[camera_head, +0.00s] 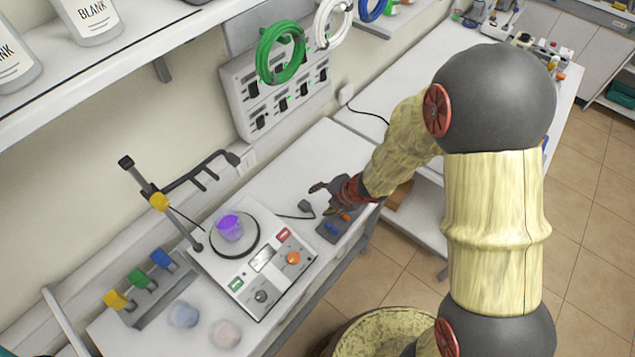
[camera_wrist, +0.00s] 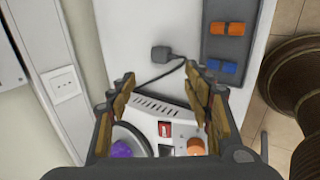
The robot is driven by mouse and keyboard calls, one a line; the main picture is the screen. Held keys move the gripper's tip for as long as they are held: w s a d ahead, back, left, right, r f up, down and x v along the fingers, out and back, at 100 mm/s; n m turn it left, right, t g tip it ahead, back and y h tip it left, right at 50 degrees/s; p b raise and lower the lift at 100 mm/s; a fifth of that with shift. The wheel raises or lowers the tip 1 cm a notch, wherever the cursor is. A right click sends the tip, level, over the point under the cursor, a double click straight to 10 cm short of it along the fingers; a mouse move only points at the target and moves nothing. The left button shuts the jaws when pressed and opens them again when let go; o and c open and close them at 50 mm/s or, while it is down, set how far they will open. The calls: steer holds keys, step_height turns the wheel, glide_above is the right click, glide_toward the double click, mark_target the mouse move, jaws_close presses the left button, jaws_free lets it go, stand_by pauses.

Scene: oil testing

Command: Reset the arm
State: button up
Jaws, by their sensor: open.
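My arm reaches from the right of the head view over the white bench. My gripper (camera_head: 328,198) is above the bench, between the hotplate device and the right end of this bench section. In the wrist view my gripper (camera_wrist: 165,85) has its fingers spread apart, with nothing between them. Beyond and between the fingers, the white device (camera_wrist: 150,110) shows its red switch and orange knob. A purple-filled beaker (camera_head: 230,228) stands on the round plate of the device (camera_head: 250,283); the beaker also shows in the wrist view (camera_wrist: 122,148).
A grey switch box (camera_head: 332,229) and a black plug (camera_head: 305,207) lie beside the device. A stand rod (camera_head: 175,215) rises at its left. Yellow, green and blue items sit in a holder (camera_head: 150,290). A shelf (camera_head: 120,60) overhangs at upper left.

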steer(key=shift+d, duration=0.1)
steer(key=s+d+f+m+h, duration=0.1)
steer(key=d+f+m+h, duration=0.15)
steer(key=d+m, duration=0.4)
steer(key=s+d+r+m+g+h+b, duration=0.1)
steer(key=s+d+r+m+h, duration=0.15)
steer(key=d+r+m, duration=0.2)
steer(key=s+d+r+m+g+h+b, duration=0.1)
steer(key=s+d+r+m+h+b, duration=0.15)
steer(key=d+m, duration=0.35)
steer(key=s+r+m+t+y+b, duration=0.2)
steer(key=s+r+m+t+b, duration=0.1)
steer(key=s+r+m+b, duration=0.7)
steer(key=s+r+b, duration=0.1)
steer(key=s+r, duration=0.1)
steer(key=s, duration=0.2)
steer(key=shift+s+a+r+m+b, duration=0.25)
steer(key=shift+r+m+b, duration=0.1)
steer(key=shift+m, duration=0.05)
